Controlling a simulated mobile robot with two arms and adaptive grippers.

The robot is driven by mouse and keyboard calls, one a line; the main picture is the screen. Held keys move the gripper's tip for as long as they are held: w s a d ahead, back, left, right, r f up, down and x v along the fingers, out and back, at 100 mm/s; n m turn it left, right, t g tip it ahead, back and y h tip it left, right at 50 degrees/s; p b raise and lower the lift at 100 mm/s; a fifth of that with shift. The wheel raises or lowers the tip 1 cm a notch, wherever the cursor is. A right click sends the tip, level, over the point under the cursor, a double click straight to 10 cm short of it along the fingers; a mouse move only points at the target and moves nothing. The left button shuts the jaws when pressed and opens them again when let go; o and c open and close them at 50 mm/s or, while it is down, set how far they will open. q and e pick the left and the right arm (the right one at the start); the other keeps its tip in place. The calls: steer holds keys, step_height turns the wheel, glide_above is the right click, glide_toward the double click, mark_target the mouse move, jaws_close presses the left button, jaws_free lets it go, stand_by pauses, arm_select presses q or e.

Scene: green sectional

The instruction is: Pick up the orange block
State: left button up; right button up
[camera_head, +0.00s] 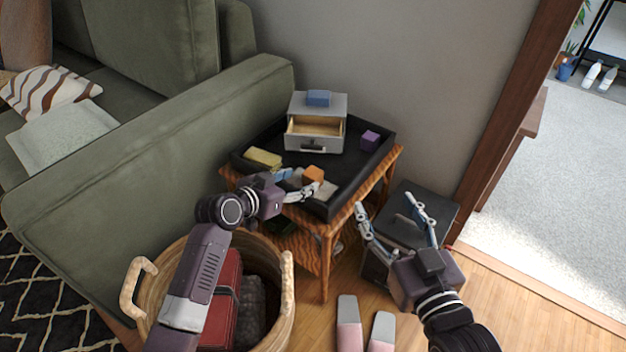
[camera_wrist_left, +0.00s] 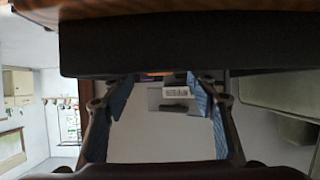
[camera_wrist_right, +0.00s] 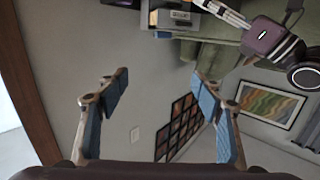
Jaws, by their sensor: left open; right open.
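The orange block (camera_head: 313,174) sits in the black tray (camera_head: 240,163) near its front edge, on a wooden side table. My left gripper (camera_head: 299,182) is open at the tray's front edge, its fingertips close to the block's near side. I cannot tell whether they touch it. In the left wrist view the open fingers (camera_wrist_left: 160,84) reach under the dark tray wall (camera_wrist_left: 160,47), with a thin orange sliver (camera_wrist_left: 155,73) between the tips. My right gripper (camera_head: 387,203) is open and empty, right of the table; it also shows open in the right wrist view (camera_wrist_right: 160,82).
The tray holds a grey box with an open drawer (camera_head: 316,142), a blue block (camera_head: 318,98) on top, a purple block (camera_head: 370,140) and a yellow block (camera_head: 263,158). A wicker basket (camera_head: 287,290), sofa (camera_head: 150,150) and black box (camera_head: 440,205) crowd the table.

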mark_target(311, 173)
arm_select(q)
steer(key=shift+w+d+f+b, duration=0.25)
steer(key=shift+w+d+b, duration=0.5)
steer(key=shift+w+d, duration=0.35)
steer(key=shift+b+x, duration=0.4)
steer(key=shift+x, duration=0.7)
steer(key=shift+w+a, duration=0.15)
steer(key=shift+a, duration=0.05)
arm_select(e)
step_height(311, 173, up, 12)
steer(key=s+a+t+y, duration=0.1)
steer(key=s+t+y, duration=0.1)
steer(key=t, duration=0.4)
steer(key=shift+f, duration=0.15)
arm_select(q)
steer(key=shift+r, duration=0.1)
steer(key=c, duration=1.2)
steer(key=shift+c, duration=0.2)
